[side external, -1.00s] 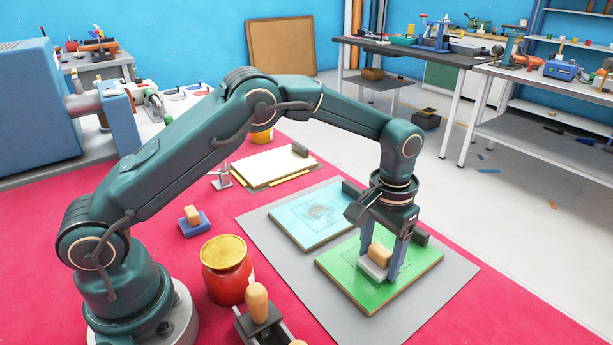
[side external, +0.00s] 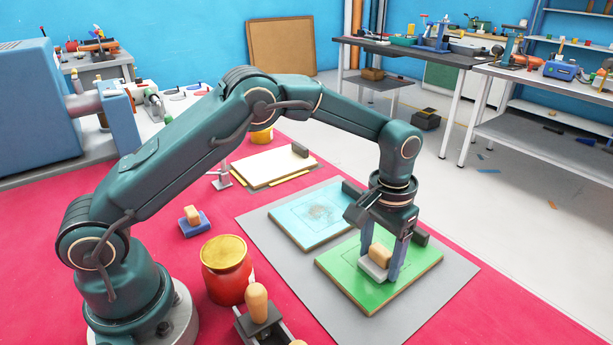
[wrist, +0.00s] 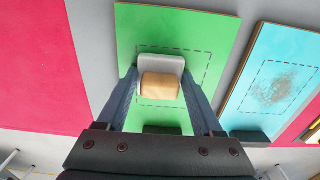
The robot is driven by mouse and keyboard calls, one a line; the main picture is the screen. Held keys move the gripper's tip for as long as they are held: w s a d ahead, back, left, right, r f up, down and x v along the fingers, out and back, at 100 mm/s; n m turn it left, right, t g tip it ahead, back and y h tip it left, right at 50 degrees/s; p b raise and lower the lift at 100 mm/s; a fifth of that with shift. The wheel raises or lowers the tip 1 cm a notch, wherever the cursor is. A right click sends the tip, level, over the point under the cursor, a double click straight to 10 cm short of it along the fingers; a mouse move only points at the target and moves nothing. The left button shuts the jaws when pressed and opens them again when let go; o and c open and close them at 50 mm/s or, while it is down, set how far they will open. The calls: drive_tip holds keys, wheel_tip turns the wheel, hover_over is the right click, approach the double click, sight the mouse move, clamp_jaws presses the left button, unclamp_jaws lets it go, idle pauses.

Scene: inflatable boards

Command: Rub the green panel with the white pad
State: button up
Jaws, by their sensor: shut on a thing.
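The green panel (side external: 350,284) lies flat on a grey mat, with a dashed outline on its face. The white pad (side external: 371,271) has a tan block handle (side external: 380,256) and sits on the green panel. My gripper (side external: 385,262) is shut on the handle, with one finger on each side. In the wrist view the white pad (wrist: 160,64) lies inside the dashed outline on the green panel (wrist: 200,30), near its left part. The pad appears to touch the panel; its underside is hidden.
A light blue panel (side external: 296,226) with a dark smudge lies beside the green one on the grey mat (side external: 440,290). A blue pad with a tan handle (side external: 193,221), a red pot (side external: 227,272) and a tan-knobbed tool (side external: 258,305) stand to the left on the red table.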

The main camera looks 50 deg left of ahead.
sight(357, 280)
drive_tip(key=shift+s+a+f, duration=0.1)
drive_tip(key=shift+s, duration=1.1)
drive_tip(key=shift+s+f, duration=0.1)
drive_tip(key=shift+s, duration=1.05)
drive_tip(key=shift+w+r, duration=0.2)
drive_tip(key=shift+r, duration=2.95)
drive_tip(key=shift+r, duration=0.1)
wheel_tip(357, 280, up, 3)
drive_tip(key=shift+f, duration=0.1)
